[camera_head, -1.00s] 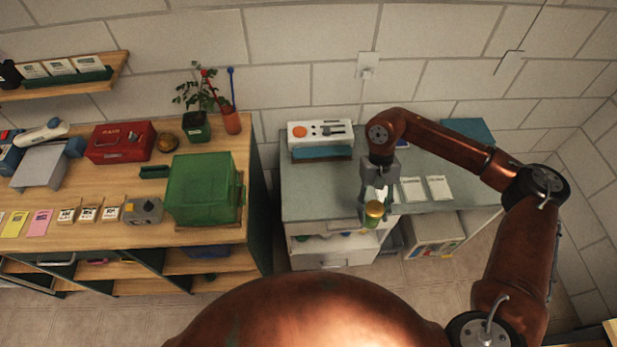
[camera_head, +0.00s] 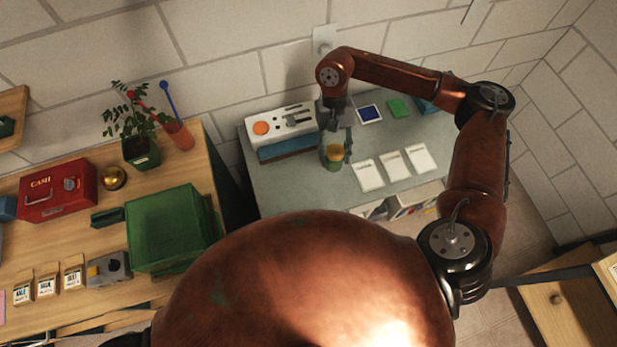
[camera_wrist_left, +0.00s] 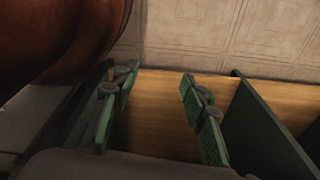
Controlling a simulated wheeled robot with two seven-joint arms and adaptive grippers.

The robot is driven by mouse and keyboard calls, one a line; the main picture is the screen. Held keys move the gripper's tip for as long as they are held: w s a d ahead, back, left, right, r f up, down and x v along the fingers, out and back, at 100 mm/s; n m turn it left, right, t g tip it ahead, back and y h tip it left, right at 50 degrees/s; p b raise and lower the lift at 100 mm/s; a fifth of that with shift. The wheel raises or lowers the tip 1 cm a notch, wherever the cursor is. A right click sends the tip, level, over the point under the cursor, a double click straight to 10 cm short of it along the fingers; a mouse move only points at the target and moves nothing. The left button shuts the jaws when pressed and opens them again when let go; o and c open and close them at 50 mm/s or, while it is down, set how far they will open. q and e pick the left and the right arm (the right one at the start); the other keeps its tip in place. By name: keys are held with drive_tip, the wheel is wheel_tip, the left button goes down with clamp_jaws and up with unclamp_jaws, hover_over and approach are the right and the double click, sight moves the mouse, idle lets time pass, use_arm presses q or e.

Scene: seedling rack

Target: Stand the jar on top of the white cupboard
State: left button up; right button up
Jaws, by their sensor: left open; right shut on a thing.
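The jar (camera_head: 334,163), greenish with a gold lid, is upright in my right gripper (camera_head: 336,147), which is shut on it. The jar is over the grey-green top of the white cupboard (camera_head: 285,189); I cannot tell if its base touches that top. Part of the cupboard's front is hidden behind my own body in the head view. My left gripper (camera_wrist_left: 158,100) is open and empty in the left wrist view, above a wooden surface with green panels. It does not show in the head view.
On the cupboard top, a white device with an orange knob (camera_head: 270,127) stands left of the jar. Bare top lies left of the jar. A wooden bench with a green box (camera_head: 170,230) is further left.

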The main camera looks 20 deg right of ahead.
use_arm(q)
drive_tip(key=s+f, duration=0.1)
drive_tip(key=s, duration=0.6)
drive_tip(key=w+b, duration=0.1)
drive_tip(key=w, duration=0.3)
use_arm(e)
drive_tip(key=s+a+f+m+t+y, duration=0.2)
drive_tip(key=s+a+m+t, duration=0.3)
drive_tip(key=m, duration=0.6)
drive_tip(key=s+a+f+m+t+y, duration=0.1)
drive_tip(key=s+a+f+m+t, duration=0.15)
drive_tip(key=s+a+m, duration=0.65)
use_arm(q)
drive_tip(key=s+f+b, duration=0.3)
drive_tip(key=f+b, duration=0.6)
drive_tip(key=f, duration=0.1)
drive_tip(key=shift+s+g+b, duration=0.4)
use_arm(e)
drive_tip(key=shift+w+d+f+m, duration=0.55)
drive_tip(key=shift+w+d+f, duration=0.45)
drive_tip(key=shift+w+f, duration=1.45)
drive_tip(key=shift+w+d+f+m, duration=0.6)
drive_tip(key=shift+w+d+f, duration=0.4)
drive_tip(key=shift+w+f, duration=1.45)
drive_tip(key=shift+w+d+f+m, duration=0.55)
drive_tip(key=shift+w+d+f, duration=0.8)
drive_tip(key=shift+w, duration=1.9)
